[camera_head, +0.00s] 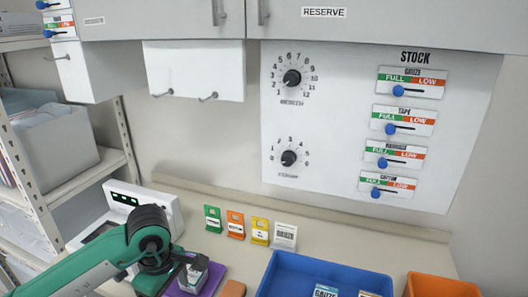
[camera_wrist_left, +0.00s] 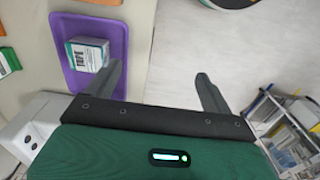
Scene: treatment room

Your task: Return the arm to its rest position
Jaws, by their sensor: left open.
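My left arm (camera_head: 75,277) is green and comes in from the lower left in the head view. Its dark gripper (camera_head: 183,262) is over the counter, by a small box (camera_head: 193,277). In the left wrist view the two fingers of the gripper (camera_wrist_left: 160,78) are spread with nothing between them. The box, labelled TAPE (camera_wrist_left: 87,54), sits in a purple tray (camera_wrist_left: 68,25), just left of the left finger and outside the jaws. The tray also shows partly in the head view (camera_head: 211,280). My right gripper is not in view.
A white device (camera_head: 170,200) stands behind the arm. Coloured cards (camera_head: 236,224) stand along the counter back. A blue bin (camera_head: 300,265) and an orange bin (camera_head: 440,287) are to the right. Shelving (camera_head: 90,175) is at left. Pale floor (camera_wrist_left: 245,60) shows in the wrist view.

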